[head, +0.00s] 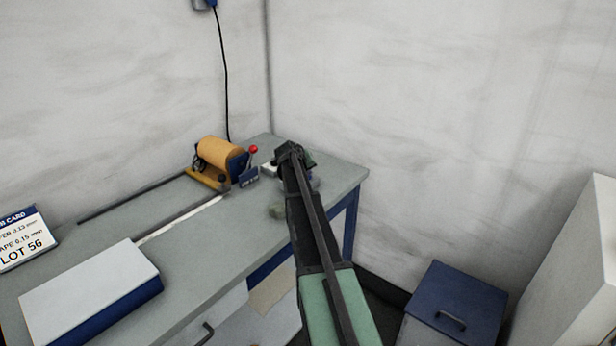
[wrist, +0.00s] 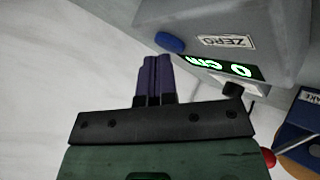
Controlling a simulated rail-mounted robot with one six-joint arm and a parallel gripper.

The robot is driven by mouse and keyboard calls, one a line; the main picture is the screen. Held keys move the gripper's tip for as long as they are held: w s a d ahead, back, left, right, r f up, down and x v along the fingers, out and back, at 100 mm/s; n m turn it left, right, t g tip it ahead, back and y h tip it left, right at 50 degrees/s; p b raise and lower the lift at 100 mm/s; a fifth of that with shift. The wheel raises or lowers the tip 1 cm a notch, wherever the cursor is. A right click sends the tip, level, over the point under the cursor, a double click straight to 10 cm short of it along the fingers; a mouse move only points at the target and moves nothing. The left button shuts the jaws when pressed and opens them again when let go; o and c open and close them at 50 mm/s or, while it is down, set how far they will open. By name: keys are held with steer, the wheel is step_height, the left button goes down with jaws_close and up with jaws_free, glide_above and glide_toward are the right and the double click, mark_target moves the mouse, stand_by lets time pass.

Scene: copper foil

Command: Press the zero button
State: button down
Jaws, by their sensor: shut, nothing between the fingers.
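The zero button is a blue oval knob (wrist: 170,43) on a grey housing (wrist: 205,15) in the wrist view, beside an upside-down ZERO label (wrist: 227,41). A display with green figures (wrist: 228,67) sits on the same housing. My gripper (wrist: 157,57) is shut and empty, its purple fingertips just below the button in the picture. I cannot tell whether they touch it. In the head view my gripper (head: 290,150) is over the far right end of the bench; my arm hides most of the housing and the button there.
The grey bench (head: 190,245) carries a copper-coloured roll (head: 219,154), a lever with a red knob (head: 253,149), a white-topped blue box (head: 92,283) and a LOT 56 card (head: 24,238). A blue cabinet (head: 455,300) stands right. White walls close off the corner behind.

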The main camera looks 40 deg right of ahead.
steer(key=shift+r, duration=0.15)
steer(key=shift+r+p, duration=0.8)
steer(key=shift+p, duration=0.15)
step_height(320, 180, up, 5)
steer(key=p, duration=0.5)
